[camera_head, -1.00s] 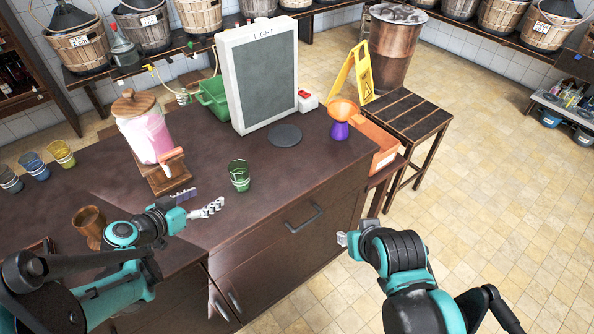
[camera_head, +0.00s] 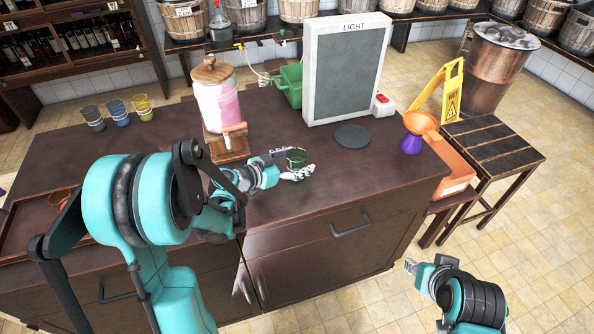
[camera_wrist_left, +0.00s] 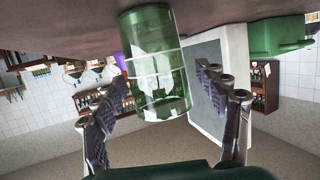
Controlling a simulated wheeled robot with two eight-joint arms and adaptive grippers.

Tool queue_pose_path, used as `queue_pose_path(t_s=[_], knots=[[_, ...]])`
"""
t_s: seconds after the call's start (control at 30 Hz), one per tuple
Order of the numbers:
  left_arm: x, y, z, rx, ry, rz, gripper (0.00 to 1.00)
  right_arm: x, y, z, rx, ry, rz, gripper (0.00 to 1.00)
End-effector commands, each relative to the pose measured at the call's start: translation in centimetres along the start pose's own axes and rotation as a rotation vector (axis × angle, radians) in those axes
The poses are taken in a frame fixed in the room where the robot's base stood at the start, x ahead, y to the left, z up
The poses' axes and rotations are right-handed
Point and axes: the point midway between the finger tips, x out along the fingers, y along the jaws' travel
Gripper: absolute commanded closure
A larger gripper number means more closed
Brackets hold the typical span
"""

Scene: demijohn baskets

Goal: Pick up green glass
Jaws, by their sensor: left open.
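The green glass (camera_head: 297,157) stands on the dark counter, partly hidden by my left gripper in the head view. My left gripper (camera_head: 294,164) is open low over the counter, with its fingers on either side of the glass. In the left wrist view, which is upside down, the clear green glass (camera_wrist_left: 156,70) lies between the two finger ends (camera_wrist_left: 160,85); gaps show beside it, and contact is not visible. My right gripper (camera_head: 411,266) is away from the counter at the lower right, too small to tell open or shut.
A drink dispenser (camera_head: 218,105) on a wooden stand is left of the glass. A light panel (camera_head: 347,70) and a dark round disc (camera_head: 352,136) are behind and to the right. Blue, grey and yellow cups (camera_head: 118,113) stand at the far left.

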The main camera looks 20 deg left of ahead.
Motion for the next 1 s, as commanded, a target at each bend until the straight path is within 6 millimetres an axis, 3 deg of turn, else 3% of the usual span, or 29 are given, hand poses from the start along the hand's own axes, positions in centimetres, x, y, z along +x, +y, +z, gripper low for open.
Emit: queue_pose_path(t_s=[0.17,0.3,0.4,0.77,1.0], knots=[[0.0,0.0,-0.1,0.000,0.000,0.000,0.27,-0.1,0.0,-0.1,0.000,0.000,0.000,0.66],[0.0,0.0,-0.1,0.000,0.000,0.000,0.64,-0.1,0.0,-0.1,0.000,0.000,0.000,0.66],[-0.1,0.0,-0.1,0.000,0.000,0.000,0.86,-0.1,0.0,-0.1,0.000,0.000,0.000,0.66],[-0.2,0.0,-0.4,0.000,0.000,0.000,0.87,-0.2,0.0,-0.2,0.000,0.000,0.000,0.66],[-1.1,0.0,-3.4,0.000,0.000,0.000,0.87,-1.7,0.0,-1.2,0.000,0.000,0.000,0.66]])
